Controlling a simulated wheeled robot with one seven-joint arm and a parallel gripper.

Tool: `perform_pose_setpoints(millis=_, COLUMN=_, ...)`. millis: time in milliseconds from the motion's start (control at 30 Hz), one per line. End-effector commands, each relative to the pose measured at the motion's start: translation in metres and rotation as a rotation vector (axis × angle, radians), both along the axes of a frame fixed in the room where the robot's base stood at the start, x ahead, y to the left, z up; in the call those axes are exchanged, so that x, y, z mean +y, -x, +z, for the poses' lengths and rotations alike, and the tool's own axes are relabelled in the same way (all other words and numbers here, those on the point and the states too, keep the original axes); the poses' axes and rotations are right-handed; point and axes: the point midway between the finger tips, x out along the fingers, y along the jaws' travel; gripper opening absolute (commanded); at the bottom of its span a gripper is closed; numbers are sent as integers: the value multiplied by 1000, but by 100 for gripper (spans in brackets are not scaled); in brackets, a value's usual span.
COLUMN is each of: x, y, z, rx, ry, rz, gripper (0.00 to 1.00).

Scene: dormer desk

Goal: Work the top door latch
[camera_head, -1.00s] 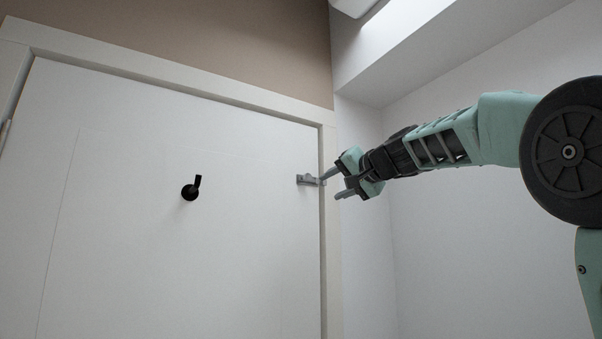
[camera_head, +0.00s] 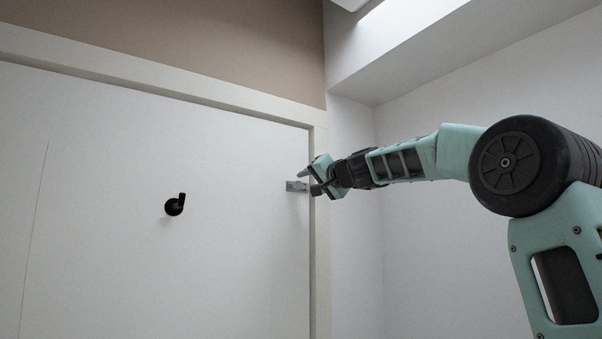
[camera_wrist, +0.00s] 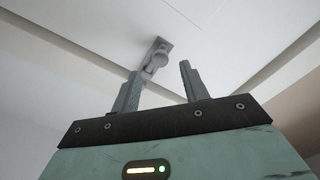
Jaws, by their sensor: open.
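The grey metal door latch (camera_head: 297,186) is mounted near the right edge of the white door (camera_head: 110,220), beside the frame. My gripper (camera_head: 306,182) is at the latch's right end, and its fingers partly hide that end. In the wrist view the latch (camera_wrist: 157,56) lies beyond the fingertips, nearer the left finger. My gripper (camera_wrist: 160,72) is open there, with nothing held between its two fingers. I cannot tell whether a finger touches the latch.
A black hook or knob (camera_head: 174,206) stands out from the middle of the door. The pale door frame (camera_head: 319,250) runs up the door's right side, with a white wall (camera_head: 440,250) to its right. A sloped ceiling recess (camera_head: 350,60) is above.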

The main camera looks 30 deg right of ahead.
Motion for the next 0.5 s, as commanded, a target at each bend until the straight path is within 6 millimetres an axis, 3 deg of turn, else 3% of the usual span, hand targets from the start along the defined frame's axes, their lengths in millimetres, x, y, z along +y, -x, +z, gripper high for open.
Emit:
perform_pose_setpoints(millis=200, x=1, y=-33, z=4, rx=1, ry=-3, rz=2, gripper=45)
perform_pose_setpoints(millis=500, x=2, y=-50, z=1, rx=-1, ry=0, rz=1, gripper=45)
